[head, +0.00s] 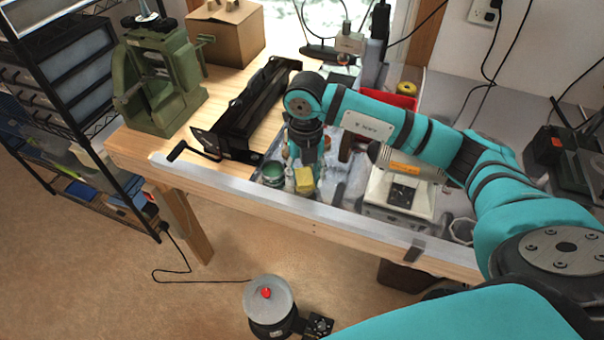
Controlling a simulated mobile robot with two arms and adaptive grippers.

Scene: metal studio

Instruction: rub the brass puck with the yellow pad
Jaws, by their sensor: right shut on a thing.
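My right arm comes in from the right, and its gripper (304,165) points down over the front edge area of the workbench. It is shut on the yellow pad (304,181), a small yellow block low between the fingers. The fingers are small and partly hidden by the wrist. I cannot make out the brass puck for sure; it may be hidden by the gripper or arm. A small round yellow thing (408,88) lies at the back, too small to identify. My left gripper is not in view.
A green tin (272,173) and small bottles stand close left of the gripper. A black metal bender (240,115) and a green machine (160,85) are further left. A pale box-shaped device (400,195) stands right.

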